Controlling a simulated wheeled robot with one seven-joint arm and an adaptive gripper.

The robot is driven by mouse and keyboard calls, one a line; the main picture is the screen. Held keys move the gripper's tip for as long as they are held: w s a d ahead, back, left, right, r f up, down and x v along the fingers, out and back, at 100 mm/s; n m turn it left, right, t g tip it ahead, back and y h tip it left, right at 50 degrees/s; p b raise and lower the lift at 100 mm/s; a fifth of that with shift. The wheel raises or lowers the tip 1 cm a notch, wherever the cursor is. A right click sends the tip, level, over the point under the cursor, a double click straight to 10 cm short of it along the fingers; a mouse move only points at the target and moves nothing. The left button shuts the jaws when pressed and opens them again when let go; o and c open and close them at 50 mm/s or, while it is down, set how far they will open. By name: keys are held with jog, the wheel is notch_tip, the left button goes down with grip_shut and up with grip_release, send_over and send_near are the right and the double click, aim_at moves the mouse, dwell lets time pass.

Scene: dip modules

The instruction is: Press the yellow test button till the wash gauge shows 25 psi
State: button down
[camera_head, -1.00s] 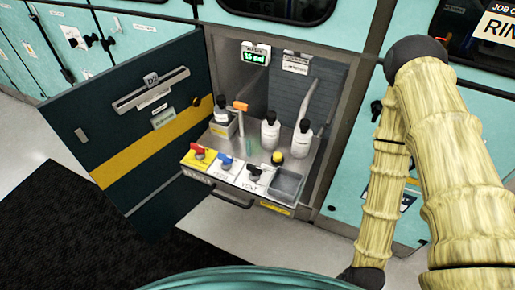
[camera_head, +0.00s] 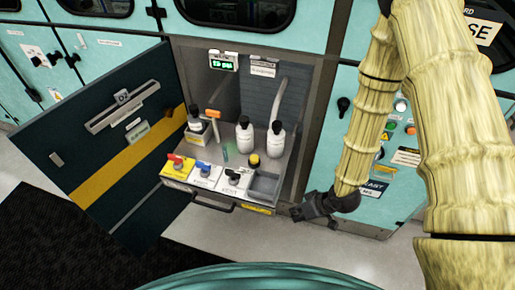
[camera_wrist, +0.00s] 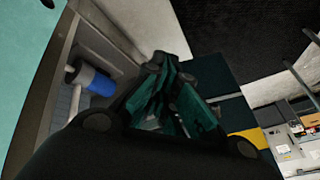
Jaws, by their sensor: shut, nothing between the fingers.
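The yellow button (camera_head: 254,159), round with a dark base, stands on the pull-out shelf (camera_head: 226,165), just behind the grey tray. A small display with green digits (camera_head: 222,64), apparently the wash gauge, hangs at the cabinet's upper left; its number is too small to read surely. My gripper (camera_head: 300,212) is shut and empty, outside the cabinet, to the right of and lower in the picture than the button. In the wrist view its fingers (camera_wrist: 165,108) are together, and the button cannot be made out.
White bottles (camera_head: 245,136) stand behind the button. Red, blue and black valve handles (camera_head: 203,167) line the shelf's front left, beside a grey tray (camera_head: 265,184). The dark door (camera_head: 100,140) is open at left. A control panel (camera_head: 405,125) is at right.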

jog(key=w+a+r+n+y+p, duration=0.1)
jog(key=w+r+n, duration=0.3)
jog(key=w+r, duration=0.4)
jog(key=w+a+r+n+y+p, duration=0.1)
jog(key=w+a+r+n, duration=0.3)
jog(key=w+r, duration=0.4)
notch_tip(320, 180, up, 5)
jog(key=shift+w+f+n+y, duration=0.1)
jog(key=shift+w+n+y, duration=0.2)
jog(key=shift+n+y, duration=0.4)
jog(key=shift+a, duration=0.15)
jog(key=p, duration=0.2)
send_over(254, 159)
jog(key=d, duration=0.2)
notch_tip(254, 159, down, 9)
jog(key=shift+f, duration=0.95)
